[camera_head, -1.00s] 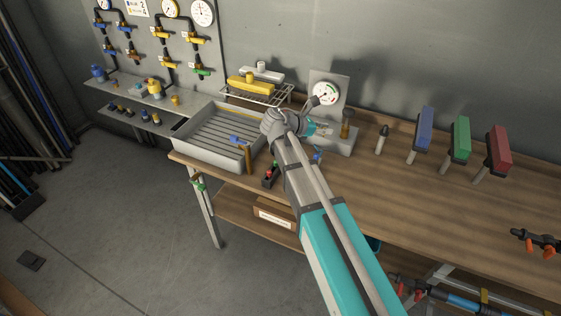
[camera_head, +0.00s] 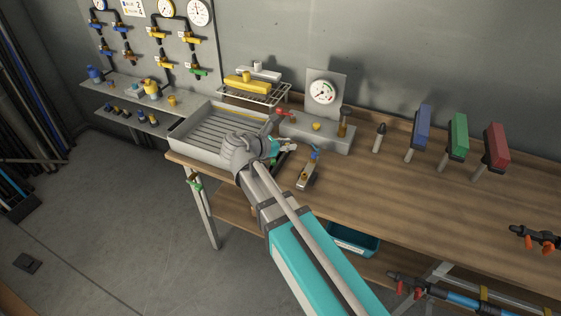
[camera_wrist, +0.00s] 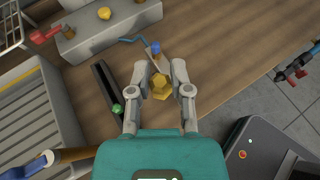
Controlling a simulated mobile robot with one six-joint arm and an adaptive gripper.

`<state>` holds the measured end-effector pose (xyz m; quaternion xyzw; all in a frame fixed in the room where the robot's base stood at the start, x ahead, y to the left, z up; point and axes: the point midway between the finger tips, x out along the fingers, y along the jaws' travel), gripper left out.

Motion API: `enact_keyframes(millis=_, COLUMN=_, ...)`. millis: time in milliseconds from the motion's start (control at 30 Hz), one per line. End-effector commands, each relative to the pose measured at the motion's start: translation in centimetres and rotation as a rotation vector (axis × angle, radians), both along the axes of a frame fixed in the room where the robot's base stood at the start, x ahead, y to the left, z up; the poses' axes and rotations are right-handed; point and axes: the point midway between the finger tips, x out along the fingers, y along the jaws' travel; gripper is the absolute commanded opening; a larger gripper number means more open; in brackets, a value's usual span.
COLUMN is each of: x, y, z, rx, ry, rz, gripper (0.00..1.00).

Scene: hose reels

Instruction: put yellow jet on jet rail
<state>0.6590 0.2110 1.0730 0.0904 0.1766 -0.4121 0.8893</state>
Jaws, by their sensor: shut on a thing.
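My gripper (camera_wrist: 160,70) is shut on the yellow jet (camera_wrist: 160,88), a small brass-yellow faceted piece between the fingertips. The black jet rail (camera_wrist: 104,84) lies on the bench just left of my gripper in the wrist view, with a green jet (camera_wrist: 117,109) at its near end. In the head view my gripper (camera_head: 291,148) is low over the bench, right of the grey tray. It partly hides the rail there, and I cannot make out the held jet in that view.
A grey block with a gauge (camera_head: 323,92) stands behind. The slatted tray (camera_head: 180,146) is on the left. A blue hook (camera_head: 315,151) and a small grey-brown piece (camera_head: 306,177) are close right of my gripper.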

Motion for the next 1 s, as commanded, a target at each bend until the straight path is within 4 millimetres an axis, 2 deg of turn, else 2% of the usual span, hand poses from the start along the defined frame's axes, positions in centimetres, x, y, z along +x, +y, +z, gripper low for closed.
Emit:
enact_keyframes(millis=33, x=-1.1, y=0.8, z=-0.2, rx=0.001, ry=0.0, rz=0.023, gripper=0.03)
enact_keyframes(millis=133, x=-2.3, y=2.1, z=-0.4, rx=0.003, ry=-0.002, rz=0.055, gripper=0.03)
enact_keyframes(millis=400, x=-3.5, y=3.4, z=-0.5, rx=0.006, ry=-0.003, rz=0.086, gripper=0.03)
enact_keyframes(millis=767, x=-3.2, y=3.4, z=-0.6, rx=0.006, ry=-0.003, rz=0.085, gripper=0.03)
enact_keyframes(millis=1000, x=-0.9, y=3.5, z=-1.8, rx=0.006, ry=-0.002, rz=0.082, gripper=0.03)
